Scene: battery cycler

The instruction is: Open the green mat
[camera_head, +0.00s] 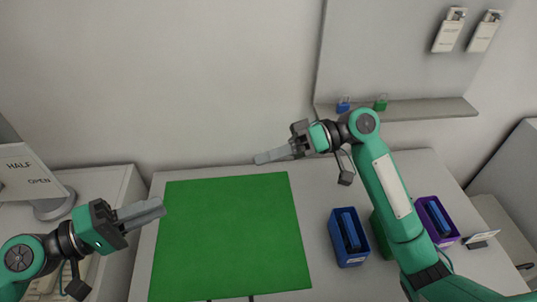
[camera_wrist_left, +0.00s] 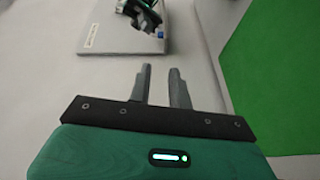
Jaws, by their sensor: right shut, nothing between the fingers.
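The green mat (camera_head: 230,235) lies spread flat on the white table, and its near edge shows two small dark marks. In the left wrist view the mat (camera_wrist_left: 275,80) fills the right side. My left gripper (camera_head: 160,208) is at the mat's left edge, pointing right; I cannot tell its height above the table. Its two fingers (camera_wrist_left: 160,85) stand a little apart with nothing visible between them. My right gripper (camera_head: 258,159) is beyond the mat's far right corner, pointing left. It is shut and empty.
A blue bin (camera_head: 348,240) and a purple bin (camera_head: 437,221) stand right of the mat, with a green bin (camera_head: 380,236) partly behind my right arm. A shelf (camera_head: 420,109) on the wall holds a blue and a green padlock. A HALF OPEN sign (camera_head: 32,174) stands left.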

